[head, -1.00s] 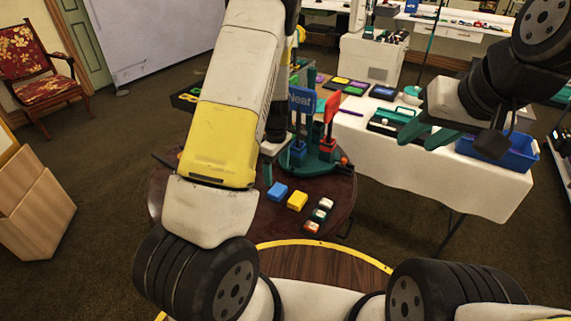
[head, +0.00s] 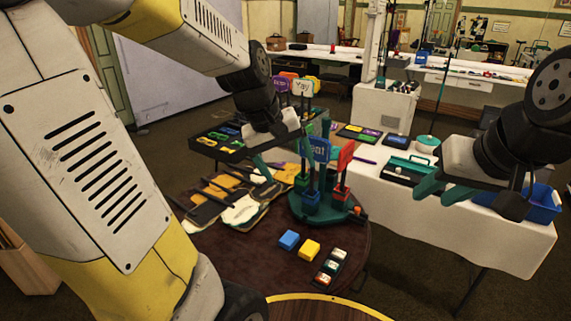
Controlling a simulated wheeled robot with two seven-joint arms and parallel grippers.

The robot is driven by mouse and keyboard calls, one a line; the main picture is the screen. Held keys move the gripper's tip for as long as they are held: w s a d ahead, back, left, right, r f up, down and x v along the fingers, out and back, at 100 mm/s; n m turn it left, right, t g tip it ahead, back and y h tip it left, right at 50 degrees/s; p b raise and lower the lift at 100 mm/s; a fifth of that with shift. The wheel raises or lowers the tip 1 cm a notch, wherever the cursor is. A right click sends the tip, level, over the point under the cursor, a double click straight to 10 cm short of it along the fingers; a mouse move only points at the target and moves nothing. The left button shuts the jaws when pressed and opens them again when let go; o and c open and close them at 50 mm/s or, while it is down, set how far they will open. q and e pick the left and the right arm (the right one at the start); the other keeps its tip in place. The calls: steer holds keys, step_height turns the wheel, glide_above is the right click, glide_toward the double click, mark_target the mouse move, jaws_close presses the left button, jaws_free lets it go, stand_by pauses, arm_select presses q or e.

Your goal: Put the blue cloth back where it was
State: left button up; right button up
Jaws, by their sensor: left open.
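A small blue folded-looking piece (head: 288,240) lies on the dark round table (head: 225,265), left of a similar yellow piece (head: 309,250). It may be the blue cloth; its material is too small to tell. My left gripper (head: 287,150) is open, with teal fingers, above the back of the round table. It is behind and above the blue piece, near the sign stand (head: 325,205), and I see nothing held in it. My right gripper (head: 440,188) appears open and empty, over the white-covered table (head: 400,205) at the right.
The green-based stand holds several upright word signs. Gloves and tools (head: 235,200) lie on the left part of the round table. Small red, white and green blocks (head: 328,267) lie at its right. A blue tub (head: 543,205) stands at far right.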

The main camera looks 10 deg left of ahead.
arm_select(q)
steer(key=s+r+m+t, duration=0.2)
steer(key=s+r+m, duration=0.3)
steer(key=s, duration=0.5)
steer(key=shift+s+a+y, duration=0.2)
steer(key=shift+s+y, duration=0.2)
